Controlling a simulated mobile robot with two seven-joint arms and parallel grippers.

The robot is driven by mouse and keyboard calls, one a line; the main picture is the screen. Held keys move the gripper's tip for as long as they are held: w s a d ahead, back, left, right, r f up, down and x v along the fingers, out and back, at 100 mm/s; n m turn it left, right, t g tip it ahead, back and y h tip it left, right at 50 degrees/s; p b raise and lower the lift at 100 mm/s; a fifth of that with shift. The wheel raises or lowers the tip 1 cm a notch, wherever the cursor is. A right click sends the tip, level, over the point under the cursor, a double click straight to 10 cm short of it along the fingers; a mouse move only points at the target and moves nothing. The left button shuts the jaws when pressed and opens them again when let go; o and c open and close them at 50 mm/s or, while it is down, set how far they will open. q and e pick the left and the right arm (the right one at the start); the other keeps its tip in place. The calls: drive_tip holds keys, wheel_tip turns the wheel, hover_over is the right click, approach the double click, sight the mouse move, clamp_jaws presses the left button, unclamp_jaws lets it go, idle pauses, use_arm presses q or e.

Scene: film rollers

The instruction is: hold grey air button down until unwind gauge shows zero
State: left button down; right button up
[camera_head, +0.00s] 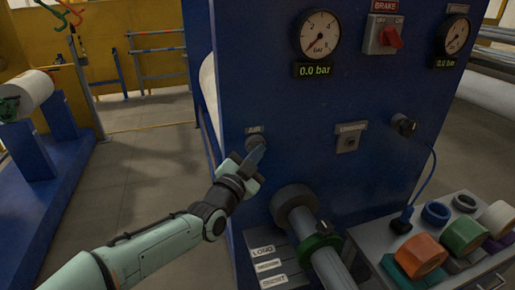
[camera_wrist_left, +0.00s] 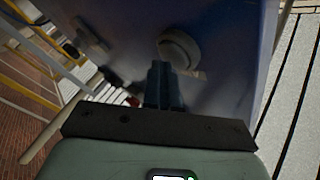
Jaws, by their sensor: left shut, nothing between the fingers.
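The grey air button (camera_head: 251,140) sits under the AIR label on the blue machine panel. My left gripper (camera_head: 257,154) is shut and empty, with its fingertips at the button's lower edge. In the left wrist view, the shut fingers (camera_wrist_left: 160,78) point at a round grey knob (camera_wrist_left: 180,48) on the panel. I cannot tell whether the button is pressed in. The left gauge (camera_head: 319,35) has a digital readout of 0.0 bar, and the right gauge (camera_head: 451,36) also reads 0.0 bar. My right gripper is not in view.
A red brake switch (camera_head: 391,38) is between the gauges. A grey roller shaft (camera_head: 328,262) and a tray of coloured tape rolls (camera_head: 463,236) stand below right. Open floor lies left.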

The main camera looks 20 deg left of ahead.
use_arm(q)
drive_tip(key=shift+s, duration=0.1)
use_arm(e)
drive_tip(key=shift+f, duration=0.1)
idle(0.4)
use_arm(q)
drive_tip(key=shift+s+d+b, duration=0.5)
drive_tip(key=shift+s+b, duration=0.05)
drive_tip(key=shift+s, duration=0.15)
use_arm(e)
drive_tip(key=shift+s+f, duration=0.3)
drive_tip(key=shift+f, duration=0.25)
use_arm(q)
drive_tip(key=s+d, duration=0.1)
drive_tip(key=s, duration=0.1)
drive_tip(key=s+d, duration=0.1)
drive_tip(key=s, duration=0.1)
drive_tip(key=shift+d+b, duration=0.35)
drive_tip(key=shift+d, duration=0.05)
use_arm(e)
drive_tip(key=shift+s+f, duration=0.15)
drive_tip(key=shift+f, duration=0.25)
use_arm(q)
drive_tip(key=shift+f, duration=0.1)
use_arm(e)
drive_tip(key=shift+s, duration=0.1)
